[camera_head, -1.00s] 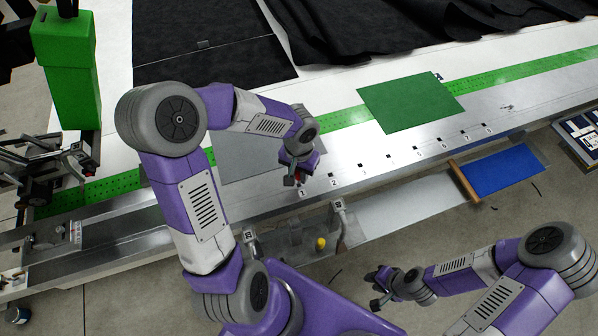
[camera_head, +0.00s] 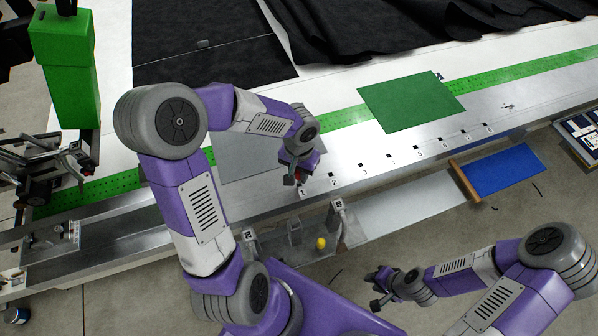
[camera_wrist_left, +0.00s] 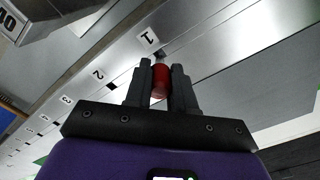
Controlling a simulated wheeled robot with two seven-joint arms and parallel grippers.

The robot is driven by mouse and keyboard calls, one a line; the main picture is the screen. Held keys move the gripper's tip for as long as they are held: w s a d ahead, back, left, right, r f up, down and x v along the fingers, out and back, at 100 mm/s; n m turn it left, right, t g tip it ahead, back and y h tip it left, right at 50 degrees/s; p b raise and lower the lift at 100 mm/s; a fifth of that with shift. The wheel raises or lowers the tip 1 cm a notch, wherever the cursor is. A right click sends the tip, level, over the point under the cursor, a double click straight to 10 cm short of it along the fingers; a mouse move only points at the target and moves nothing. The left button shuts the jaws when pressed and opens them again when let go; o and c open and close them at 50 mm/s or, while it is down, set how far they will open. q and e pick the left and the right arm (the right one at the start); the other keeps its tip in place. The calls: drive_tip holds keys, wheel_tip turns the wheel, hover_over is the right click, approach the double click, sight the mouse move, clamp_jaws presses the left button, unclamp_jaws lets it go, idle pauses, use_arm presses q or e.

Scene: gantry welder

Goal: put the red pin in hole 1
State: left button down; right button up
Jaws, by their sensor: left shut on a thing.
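My left gripper (camera_head: 299,174) is over the metal rail (camera_head: 400,168) at the label 1 (camera_head: 303,192). It is shut on the red pin (camera_wrist_left: 160,81), which shows between the two dark fingers in the left wrist view. The far end of the pin is at a small dark spot, hole 1 (camera_wrist_left: 159,54), beside the label 1. Whether the pin's tip is in the hole or just above it, I cannot tell. In the head view the gripper hides most of the pin. My right gripper (camera_head: 377,289) is open and empty, away from the rail at the lower right.
Further numbered holes run along the rail to the right, including hole 2 (camera_head: 331,174). A green sheet (camera_head: 410,103) lies across the rail. A yellow knob (camera_head: 321,243) and a tray with a blue panel (camera_head: 505,170) are in front. A green box (camera_head: 68,75) stands at left.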

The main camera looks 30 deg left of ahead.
sight(299, 180)
use_arm(q)
drive_tip(key=shift+d+f+b, duration=0.1)
drive_tip(key=shift+f+b, duration=1.65)
drive_tip(key=shift+f, duration=0.15)
drive_tip(key=c, duration=0.9)
unclamp_jaws()
drive_tip(key=shift+o, duration=0.2)
drive_tip(key=shift+r, duration=0.2)
